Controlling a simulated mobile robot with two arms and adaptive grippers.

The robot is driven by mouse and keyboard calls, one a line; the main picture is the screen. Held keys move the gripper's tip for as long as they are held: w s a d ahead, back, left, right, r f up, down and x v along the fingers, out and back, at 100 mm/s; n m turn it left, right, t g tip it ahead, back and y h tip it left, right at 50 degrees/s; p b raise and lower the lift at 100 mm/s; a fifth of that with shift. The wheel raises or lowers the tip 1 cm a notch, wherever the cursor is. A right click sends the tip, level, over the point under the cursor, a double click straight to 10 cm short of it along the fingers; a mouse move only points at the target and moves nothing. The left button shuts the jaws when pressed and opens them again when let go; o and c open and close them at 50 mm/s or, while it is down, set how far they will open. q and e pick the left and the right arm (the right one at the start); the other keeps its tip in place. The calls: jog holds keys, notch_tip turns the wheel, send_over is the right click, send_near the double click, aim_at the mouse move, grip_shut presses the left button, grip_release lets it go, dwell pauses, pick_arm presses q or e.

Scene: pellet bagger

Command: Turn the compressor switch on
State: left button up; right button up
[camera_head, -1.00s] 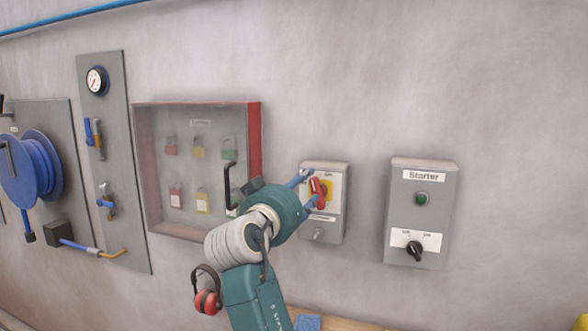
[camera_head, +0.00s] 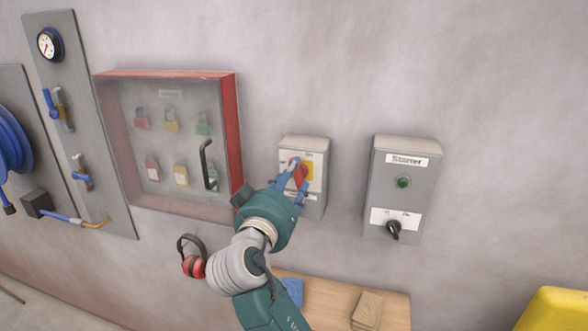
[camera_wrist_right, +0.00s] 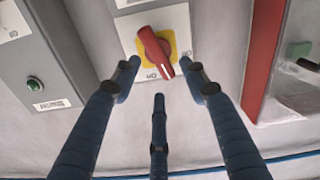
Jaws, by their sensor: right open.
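The compressor switch is a red rotary handle (camera_head: 300,174) on a yellow plate, on a grey wall box (camera_head: 313,209). In the right wrist view the red handle (camera_wrist_right: 153,47) sits slanted, its white-marked end toward the fingers. My right gripper (camera_head: 295,181) is at the front of the box, partly covering the handle. In the right wrist view its blue fingers (camera_wrist_right: 160,70) are spread, two of them on either side of the handle's near end. Contact cannot be made out. My left gripper is out of view.
The Starter box (camera_head: 401,188), with a green lamp and black knob, is to the right. A red-framed padlock cabinet (camera_head: 236,140) is left, with red earmuffs (camera_head: 192,257) below. A wooden surface (camera_head: 325,302) holding a blue item and a wooden block lies below.

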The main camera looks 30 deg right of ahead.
aim_at(298, 173)
jog(key=shift+x, duration=1.5)
jog(key=shift+c, duration=0.2)
grip_shut()
jog(key=m+b, duration=0.1)
jog(key=b, duration=0.2)
jog(key=m+b, duration=0.1)
jog(key=b, duration=0.2)
jog(key=shift+s+d+f+m, duration=0.1)
jog(key=shift+f+m, duration=0.25)
jog(key=shift+m, duration=0.05)
jog(key=shift+s+d+r+m+b, duration=0.1)
jog(key=shift+r+m+b, duration=0.1)
jog(key=shift+m+b, duration=0.25)
jog(key=shift+r, duration=0.15)
